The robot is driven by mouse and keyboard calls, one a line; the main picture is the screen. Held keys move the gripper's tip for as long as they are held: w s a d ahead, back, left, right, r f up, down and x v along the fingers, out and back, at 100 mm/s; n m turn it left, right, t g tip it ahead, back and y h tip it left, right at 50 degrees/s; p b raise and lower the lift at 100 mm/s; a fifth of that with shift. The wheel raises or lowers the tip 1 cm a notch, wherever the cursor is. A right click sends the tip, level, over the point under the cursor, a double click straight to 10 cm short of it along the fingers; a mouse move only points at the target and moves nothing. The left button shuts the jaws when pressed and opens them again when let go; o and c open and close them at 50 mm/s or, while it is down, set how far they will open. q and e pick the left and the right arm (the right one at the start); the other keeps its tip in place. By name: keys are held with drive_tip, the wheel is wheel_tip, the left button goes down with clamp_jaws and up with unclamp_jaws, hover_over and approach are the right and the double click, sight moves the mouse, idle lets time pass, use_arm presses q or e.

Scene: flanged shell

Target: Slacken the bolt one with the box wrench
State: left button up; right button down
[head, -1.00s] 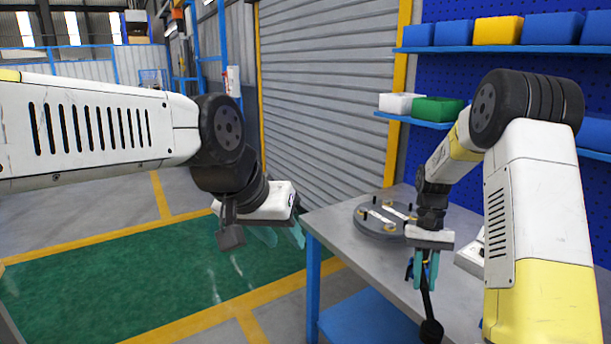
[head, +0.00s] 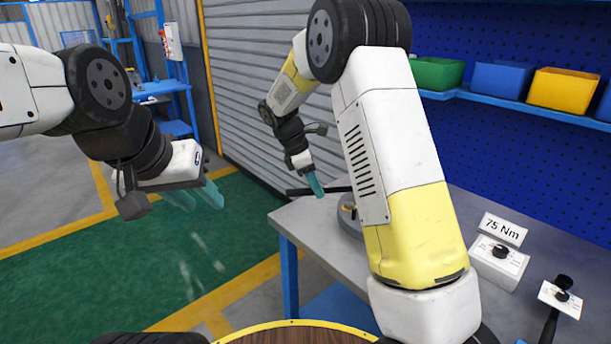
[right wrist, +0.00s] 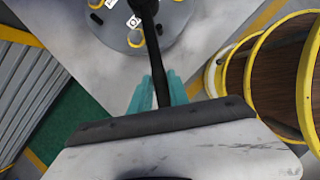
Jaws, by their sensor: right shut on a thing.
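My right gripper (head: 316,184) is shut on a long dark wrench (head: 298,192) above the bench. In the right wrist view the black shaft (right wrist: 158,72) runs between the teal fingers (right wrist: 157,95), and its far part reaches over the flanged shell (right wrist: 172,42). The shell is a grey round plate with yellow rings, white labels and black bolts such as this bolt (right wrist: 97,18). I cannot tell which is bolt one. The shell (head: 346,218) is mostly hidden by my right arm in the head view. My left gripper (head: 194,199) is open and empty, over the green floor.
The grey bench (head: 305,222) carries a white box with a knob (head: 498,262), a "75 Nm" sign (head: 502,229) and a black-handled tool with a white plate (head: 560,297) at right. Bins stand on a blue shelf (head: 490,97) behind. The bench's near left corner is clear.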

drive_tip(key=n, duration=0.1)
drive_tip(key=w+a+r+n+t, duration=0.1)
drive_tip(key=shift+a+r+n, duration=0.15)
drive_tip(key=shift+a+n, duration=0.15)
drive_tip(key=shift+n, duration=0.1)
drive_tip(key=shift+a, duration=0.1)
drive_tip(key=shift+f, duration=4)
drive_tip(key=shift+s, duration=0.1)
drive_tip(key=s+d+n+t+y, duration=0.2)
drive_tip(key=s+d+n, duration=0.4)
drive_tip(key=s+n, duration=0.2)
drive_tip(key=shift+d+f+n+t+y, duration=0.15)
drive_tip(key=shift+d+n+t+y, duration=0.15)
drive_tip(key=shift+d+n, duration=0.15)
